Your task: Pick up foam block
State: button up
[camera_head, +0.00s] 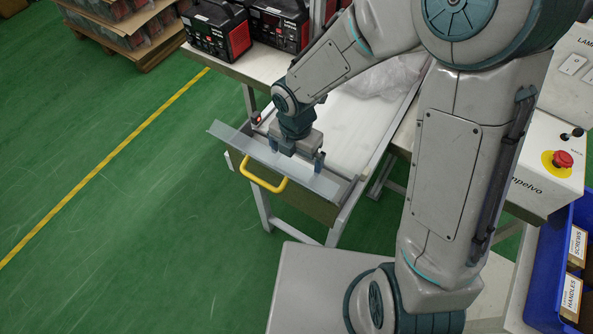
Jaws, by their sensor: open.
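I cannot pick out a foam block for certain. A flat white surface (350,130) in the open drawer could be foam or a lining; I cannot tell which. A pale, translucent flat strip (232,139) lies across the drawer's front end and sticks out past its left side. My gripper (297,155) points down over this strip at the drawer's front, with its two dark fingers apart. Nothing shows clearly between them. I cannot tell whether the fingers touch the strip. My wrist and forearm hide part of the drawer.
The drawer has a yellow handle (264,183) on its front. Crumpled clear plastic (395,75) lies at its back. Black-and-red units (217,30) stand on the bench behind. A control box with a red button (563,159) and a blue bin (545,265) are right. Green floor is clear at left.

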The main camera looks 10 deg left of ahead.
jog(key=shift+w+f+b, duration=0.15)
jog(key=shift+f+b, duration=0.2)
jog(key=shift+f, duration=2.7)
jog(key=c, duration=0.7)
